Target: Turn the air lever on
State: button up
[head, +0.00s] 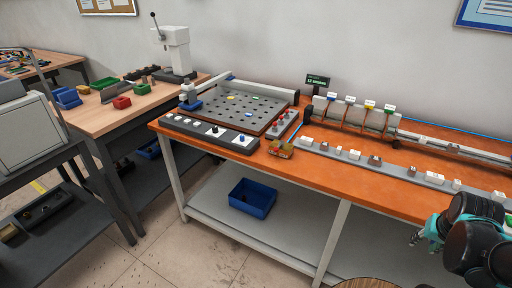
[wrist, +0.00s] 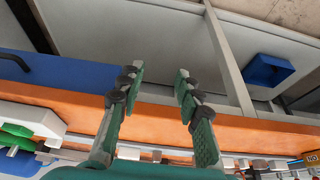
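I cannot pick out the air lever with certainty in either view. A grey rack (head: 352,116) with several coloured tags and orange hoses stands at the back of the orange bench (head: 325,172), and a pipe runs right from it. A control strip (head: 212,131) with small knobs and a blue button lies at the bench's front left. My gripper (head: 416,238) is at the lower right, in front of the bench. In the wrist view my gripper (wrist: 160,73) has two teal fingers apart with nothing between them. The bench edge passes behind the fingers.
A perforated board (head: 215,103) lies on the bench's left part. A blue bin (head: 252,198) stands on the lower shelf, also in the wrist view (wrist: 268,70). The floor before the bench is clear.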

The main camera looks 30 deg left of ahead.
aim_at(281, 142)
jog(key=u, duration=1.25)
